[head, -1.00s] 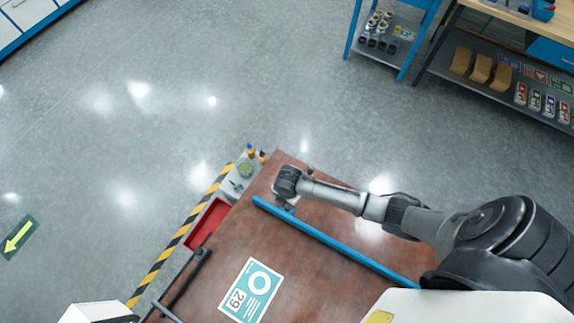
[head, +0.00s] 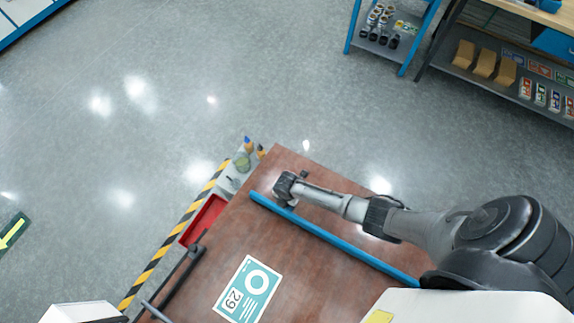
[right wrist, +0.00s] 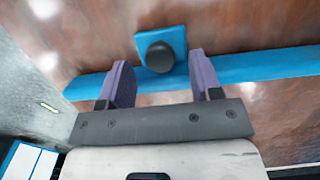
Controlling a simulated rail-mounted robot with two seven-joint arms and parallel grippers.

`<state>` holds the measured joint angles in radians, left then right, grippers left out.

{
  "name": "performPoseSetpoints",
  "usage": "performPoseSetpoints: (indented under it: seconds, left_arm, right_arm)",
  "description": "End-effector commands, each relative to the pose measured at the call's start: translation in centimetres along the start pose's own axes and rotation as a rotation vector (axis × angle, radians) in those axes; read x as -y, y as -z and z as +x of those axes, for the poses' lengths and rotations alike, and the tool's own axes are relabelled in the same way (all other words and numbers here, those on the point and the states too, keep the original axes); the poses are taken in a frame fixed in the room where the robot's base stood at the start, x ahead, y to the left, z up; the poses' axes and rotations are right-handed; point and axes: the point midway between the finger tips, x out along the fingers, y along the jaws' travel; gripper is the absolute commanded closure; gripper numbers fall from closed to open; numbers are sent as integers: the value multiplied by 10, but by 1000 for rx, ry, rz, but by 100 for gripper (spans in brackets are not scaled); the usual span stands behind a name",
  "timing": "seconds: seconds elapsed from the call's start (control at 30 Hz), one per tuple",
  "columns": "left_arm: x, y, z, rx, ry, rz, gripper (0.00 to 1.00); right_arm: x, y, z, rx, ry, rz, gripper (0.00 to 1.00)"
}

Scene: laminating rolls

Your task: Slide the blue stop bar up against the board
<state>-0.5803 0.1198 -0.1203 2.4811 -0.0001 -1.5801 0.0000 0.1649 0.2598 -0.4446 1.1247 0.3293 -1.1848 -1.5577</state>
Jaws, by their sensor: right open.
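The blue stop bar (head: 335,240) lies diagonally across the brown table top (head: 225,272). In the right wrist view the bar (right wrist: 265,66) carries a blue plate with a black round knob (right wrist: 160,57). My right gripper (right wrist: 158,62) is open, its two purple fingers on either side of the knob; I cannot tell whether they touch it. In the head view it is at the bar's far left end, mostly hidden by its wrist. A flat white and teal board (head: 248,290) marked 29 lies to the left of the bar, with bare table between. My left gripper is out of view.
A black rail (head: 180,272) runs along the table's left edge. Beyond it are a red tray (head: 204,219), small bottles (head: 249,145) and yellow-black floor tape (head: 165,254). Shelves with stock (head: 490,65) stand far off at upper right.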

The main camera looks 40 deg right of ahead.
Motion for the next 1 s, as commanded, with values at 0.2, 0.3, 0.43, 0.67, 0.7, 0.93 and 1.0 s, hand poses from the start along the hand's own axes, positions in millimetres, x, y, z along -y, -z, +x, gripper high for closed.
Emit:
performPoseSetpoints:
  seconds: [0.2, 0.3, 0.43, 0.67, 0.7, 0.93, 1.0]
  left_arm:
    - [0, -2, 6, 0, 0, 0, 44]
    - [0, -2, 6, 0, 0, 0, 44]
    - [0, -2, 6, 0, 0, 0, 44]
    - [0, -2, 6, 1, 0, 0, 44]
    - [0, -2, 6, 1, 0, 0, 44]
    - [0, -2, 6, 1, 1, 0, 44]
    - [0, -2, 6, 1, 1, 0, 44]
  right_arm:
    - [0, 0, 14, 1, 0, 0, 41]
    - [0, 0, 16, 1, 0, 0, 41]
    - [0, 0, 16, 1, 0, -1, 41]
    - [0, 0, 16, 1, 0, 0, 51]
    - [0, 0, 16, 1, 0, 0, 55]
    - [0, 0, 16, 1, 0, 0, 77]
    - [0, 0, 16, 1, 0, 0, 83]
